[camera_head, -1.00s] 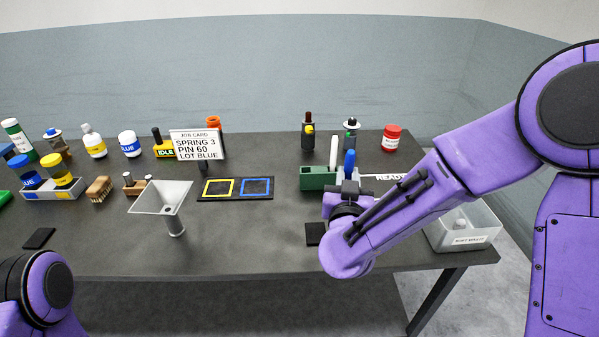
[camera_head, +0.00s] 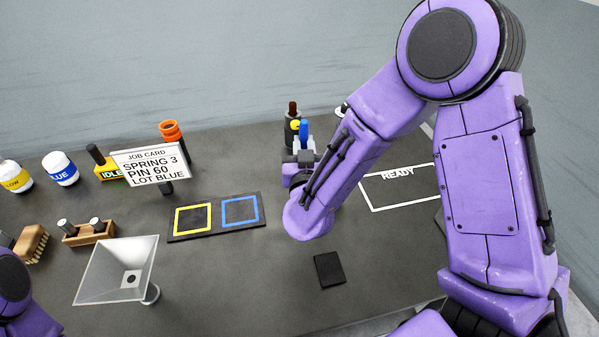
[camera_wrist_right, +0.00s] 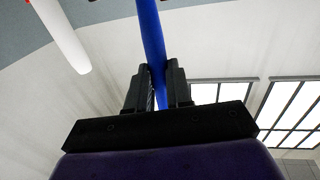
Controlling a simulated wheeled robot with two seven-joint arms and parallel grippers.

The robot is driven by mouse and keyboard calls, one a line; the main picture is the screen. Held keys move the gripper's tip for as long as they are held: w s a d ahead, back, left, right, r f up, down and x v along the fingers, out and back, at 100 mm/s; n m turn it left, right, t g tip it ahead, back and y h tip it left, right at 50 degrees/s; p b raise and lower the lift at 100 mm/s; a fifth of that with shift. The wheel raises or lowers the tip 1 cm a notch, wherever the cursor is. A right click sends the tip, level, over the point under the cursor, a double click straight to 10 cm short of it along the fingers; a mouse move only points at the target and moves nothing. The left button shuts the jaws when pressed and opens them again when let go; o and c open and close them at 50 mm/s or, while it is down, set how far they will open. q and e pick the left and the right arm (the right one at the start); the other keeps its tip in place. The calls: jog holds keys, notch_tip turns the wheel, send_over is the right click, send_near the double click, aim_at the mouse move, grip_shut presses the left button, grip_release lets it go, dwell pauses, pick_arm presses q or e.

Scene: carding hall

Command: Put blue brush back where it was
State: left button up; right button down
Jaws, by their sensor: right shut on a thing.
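The blue brush shows as a blue handle (camera_head: 303,133) standing upright just above my right gripper (camera_head: 298,168). In the right wrist view the blue handle (camera_wrist_right: 151,35) runs up between the two black fingers of my right gripper (camera_wrist_right: 157,82), which are shut on it. The brush's lower end is hidden. A white handle (camera_wrist_right: 60,35) stands apart from it, to the left in the right wrist view. The green holder seen earlier is hidden behind my right arm in the head view. My left gripper is out of the picture; only part of that arm shows.
A black board with yellow and blue squares (camera_head: 216,233) lies left of my right arm. A dark pad (camera_head: 329,269) lies in front. The white READY outline (camera_head: 376,207) is at the right. A job card (camera_head: 151,165), funnel (camera_head: 119,270) and wooden rack (camera_head: 89,232) stand left.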

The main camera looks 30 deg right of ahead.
notch_tip(320, 180, down, 6)
jog(key=shift+w, duration=0.15)
jog(key=c, duration=1)
grip_release()
jog(key=shift+s, duration=0.2)
pick_arm(q)
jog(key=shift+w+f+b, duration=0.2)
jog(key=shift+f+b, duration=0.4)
jog(key=shift+b, duration=0.05)
pick_arm(e)
jog(key=v, duration=1.1)
jog(key=shift+s+a+r, duration=0.15)
jog(key=shift+s+r, duration=0.05)
jog(key=shift+s, duration=0.15)
